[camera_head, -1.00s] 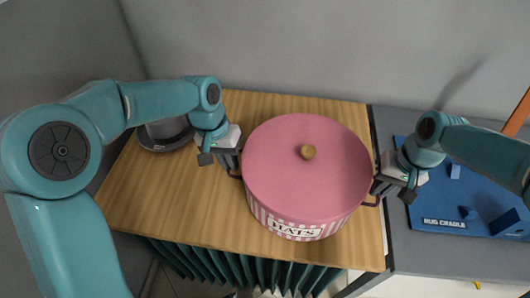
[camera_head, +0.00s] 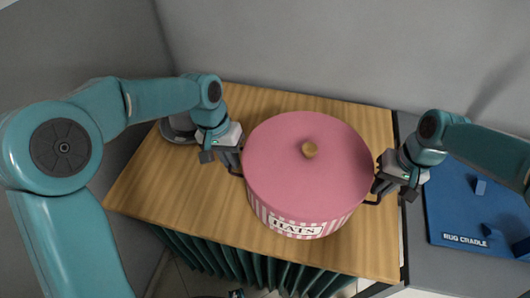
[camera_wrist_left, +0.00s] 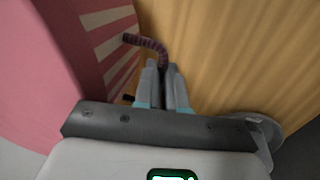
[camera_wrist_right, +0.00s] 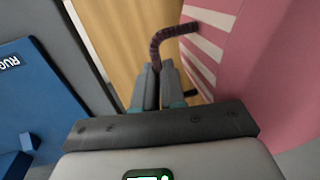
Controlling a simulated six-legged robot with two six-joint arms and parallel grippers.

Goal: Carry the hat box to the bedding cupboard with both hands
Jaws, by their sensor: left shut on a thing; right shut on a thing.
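The round hat box (camera_head: 300,190) has a pink lid with a wooden knob, striped sides and a "HATS" label. It is upright over the wooden tabletop; I cannot tell whether it touches it. My left gripper (camera_head: 236,165) is shut on the dark handle at the box's left side, and the handle (camera_wrist_left: 150,45) shows in the left wrist view. My right gripper (camera_head: 381,190) is shut on the handle at the right side, and this handle (camera_wrist_right: 168,36) shows in the right wrist view. I cannot make out the bedding cupboard.
The wooden tabletop (camera_head: 175,205) has a green pleated curtain (camera_head: 250,268) below its front edge. A dark grey round object (camera_head: 178,128) lies at the back left. A blue rug cradle (camera_head: 455,215) lies on the grey surface at the right. A grey wall stands behind.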

